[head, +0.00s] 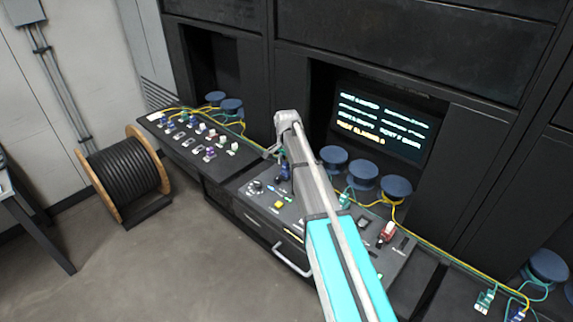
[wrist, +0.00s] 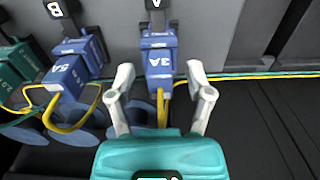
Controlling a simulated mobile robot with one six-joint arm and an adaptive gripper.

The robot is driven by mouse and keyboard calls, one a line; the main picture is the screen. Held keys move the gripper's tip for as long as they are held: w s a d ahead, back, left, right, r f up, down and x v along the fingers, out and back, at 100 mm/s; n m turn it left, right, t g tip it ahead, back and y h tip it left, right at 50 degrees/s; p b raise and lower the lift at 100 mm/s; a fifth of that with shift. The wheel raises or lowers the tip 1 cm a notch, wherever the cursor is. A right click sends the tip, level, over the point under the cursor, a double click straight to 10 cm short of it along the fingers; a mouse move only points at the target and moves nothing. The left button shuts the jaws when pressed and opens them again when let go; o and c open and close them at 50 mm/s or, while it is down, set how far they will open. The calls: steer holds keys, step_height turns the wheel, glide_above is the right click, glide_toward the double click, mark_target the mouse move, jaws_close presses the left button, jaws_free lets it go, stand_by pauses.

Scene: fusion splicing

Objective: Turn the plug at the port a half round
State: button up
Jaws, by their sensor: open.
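A blue plug (wrist: 159,62) marked 3A sits at the port labelled A (wrist: 155,5) in the wrist view. A yellow cable (wrist: 162,108) runs from its near end. My gripper (wrist: 160,74) is open, with one finger on each side of the plug and visible gaps between. In the head view my gripper (head: 279,150) is over the console (head: 262,207), close to a blue plug (head: 284,173). My arm hides part of the console there.
A second blue plug (wrist: 68,77) marked 5A is left of the gripper at port B (wrist: 54,8), with a green plug (wrist: 20,62) beyond. Blue round spools (head: 363,175) stand behind the console. A lit screen (head: 380,125) is at the back. A cable reel (head: 125,170) stands left.

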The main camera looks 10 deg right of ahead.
steer(key=shift+r, duration=0.2)
step_height(320, 180, up, 7)
steer(key=p, duration=0.7)
steer(key=s+d+r+p, duration=0.1)
steer(key=s+r+p, duration=0.1)
steer(key=s, duration=0.5)
steer(key=s+d+r+p, duration=0.2)
steer(key=s+r+p, duration=0.1)
steer(key=s, duration=0.3)
steer(key=shift+s+r+p, duration=0.25)
steer(key=shift+s+p, duration=0.15)
